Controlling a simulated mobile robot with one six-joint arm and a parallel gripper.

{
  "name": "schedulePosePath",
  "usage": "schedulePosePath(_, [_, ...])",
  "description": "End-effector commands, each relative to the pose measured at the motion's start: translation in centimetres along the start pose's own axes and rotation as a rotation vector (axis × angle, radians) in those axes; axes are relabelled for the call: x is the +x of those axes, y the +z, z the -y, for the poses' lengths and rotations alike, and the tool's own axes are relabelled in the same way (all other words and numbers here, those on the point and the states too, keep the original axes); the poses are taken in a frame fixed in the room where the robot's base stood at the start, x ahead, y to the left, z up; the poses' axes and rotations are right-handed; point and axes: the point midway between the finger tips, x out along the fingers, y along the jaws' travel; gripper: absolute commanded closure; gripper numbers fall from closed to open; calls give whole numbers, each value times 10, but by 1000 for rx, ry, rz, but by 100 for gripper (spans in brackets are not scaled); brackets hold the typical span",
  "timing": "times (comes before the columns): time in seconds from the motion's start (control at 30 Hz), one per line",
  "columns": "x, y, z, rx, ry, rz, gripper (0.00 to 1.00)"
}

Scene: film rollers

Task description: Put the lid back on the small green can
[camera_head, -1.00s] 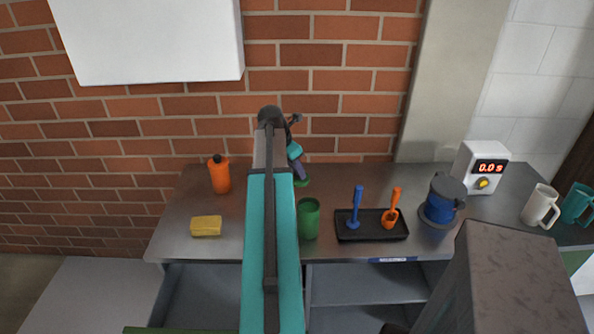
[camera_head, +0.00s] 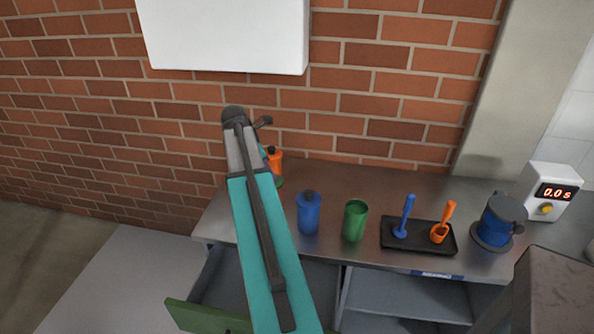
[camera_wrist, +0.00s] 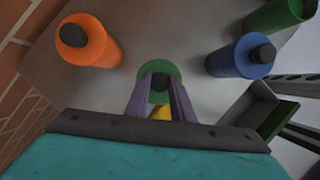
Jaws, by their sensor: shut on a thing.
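The small green can (camera_head: 355,222) stands open at the top on the bench, between the blue bottle and the black tray. Part of it also shows at the top right of the wrist view (camera_wrist: 272,18). My gripper (camera_wrist: 160,84) is shut on the green lid (camera_wrist: 146,72), a round disc with a dark knob between the fingers. The lid is held in front of the can's row, apart from the can, with the orange bottle to its left and the blue bottle to its right in the wrist view.
An orange bottle (camera_head: 275,154) and a blue bottle (camera_head: 308,214) stand near my arm. A black tray (camera_head: 388,242) holds blue and orange tools. A blue grinder-like pot (camera_head: 497,222) and timer (camera_head: 548,191) stand right. A green-fronted drawer (camera_head: 205,318) is open.

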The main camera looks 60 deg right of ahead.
Motion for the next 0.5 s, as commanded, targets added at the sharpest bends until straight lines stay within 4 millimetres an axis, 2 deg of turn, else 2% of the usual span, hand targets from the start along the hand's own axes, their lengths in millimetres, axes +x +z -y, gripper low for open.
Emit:
schedulePosePath(0.03, [-7, -18, -4, -5, 2, 0, 100])
schedulePosePath(0.23, [-32, -77, -12, -1, 0, 0, 100])
schedulePosePath(0.5, [-66, -158, -12, 6, -3, 0, 100])
